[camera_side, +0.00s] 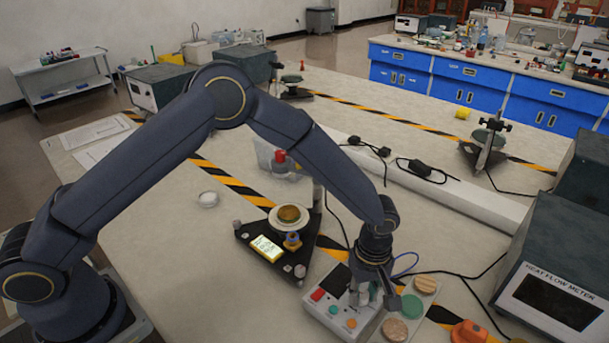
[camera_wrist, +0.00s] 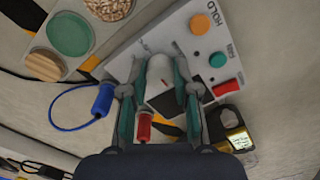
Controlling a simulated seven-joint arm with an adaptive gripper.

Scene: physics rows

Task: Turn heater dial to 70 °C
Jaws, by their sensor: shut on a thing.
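The heater control box (camera_side: 340,320) is a pale panel on the bench, and its face also shows in the wrist view (camera_wrist: 195,65). The heater dial (camera_wrist: 160,68) is a pale round knob on that face. My gripper (camera_side: 362,297) points down at the box, and in the wrist view (camera_wrist: 160,82) its two fingers are on opposite sides of the dial, shut on it. The fingers hide part of the dial in the side view. I cannot read the dial's scale or setting.
An orange button (camera_wrist: 200,24), a green button (camera_wrist: 217,60) and a red switch (camera_wrist: 226,88) are close by on the face. Blue (camera_wrist: 102,100) and red (camera_wrist: 144,127) plugs stand near the fingers. Sample discs (camera_side: 395,328) and the heat flow meter (camera_side: 555,290) are to the right.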

